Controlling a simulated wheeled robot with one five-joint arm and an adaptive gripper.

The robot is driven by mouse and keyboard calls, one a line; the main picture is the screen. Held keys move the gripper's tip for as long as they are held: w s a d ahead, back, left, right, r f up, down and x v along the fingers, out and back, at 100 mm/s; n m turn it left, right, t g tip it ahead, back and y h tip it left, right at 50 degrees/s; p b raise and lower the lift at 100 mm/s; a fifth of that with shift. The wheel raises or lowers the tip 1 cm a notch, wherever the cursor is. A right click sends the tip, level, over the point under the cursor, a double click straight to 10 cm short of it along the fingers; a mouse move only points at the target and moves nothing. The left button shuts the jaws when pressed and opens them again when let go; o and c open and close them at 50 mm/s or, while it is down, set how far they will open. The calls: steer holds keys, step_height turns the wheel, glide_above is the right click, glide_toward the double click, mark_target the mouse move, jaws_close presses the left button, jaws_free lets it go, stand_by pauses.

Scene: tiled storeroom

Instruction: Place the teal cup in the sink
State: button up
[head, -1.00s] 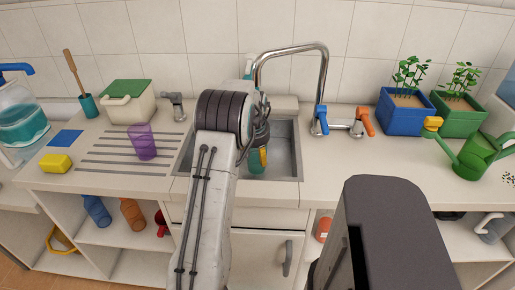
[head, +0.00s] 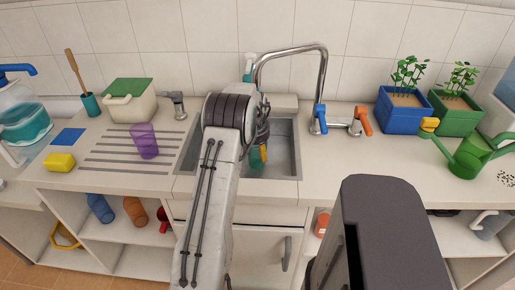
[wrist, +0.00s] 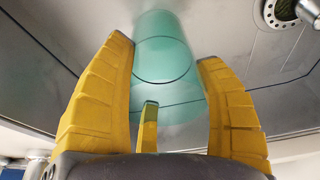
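The teal cup (wrist: 165,60) is translucent and shows in the wrist view between my yellow fingers, over the grey sink floor. My gripper (wrist: 166,52) has a finger close along each side of it and a third, shorter-looking finger in front. I cannot tell whether the fingers press on the cup or whether it rests on the floor. In the head view the sink (head: 286,150) holds a small teal part of the cup (head: 256,161) beside a yellow finger. My arm hides the rest.
A faucet (head: 322,75) with blue and orange handles arches behind the sink. A purple cup (head: 144,141) stands on the drainboard at left. A yellow sponge (head: 59,163) lies further left. Planters (head: 405,108) and a green watering can (head: 474,155) stand at right.

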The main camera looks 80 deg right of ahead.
steer(key=o, duration=0.5)
steer(key=shift+o, duration=0.2)
steer(key=shift+r, duration=0.1)
steer(key=shift+r, duration=0.2)
steer(key=b+v, duration=0.2)
steer(key=v, duration=0.9)
steer(key=shift+a+r, duration=0.2)
steer(key=shift+r, duration=0.15)
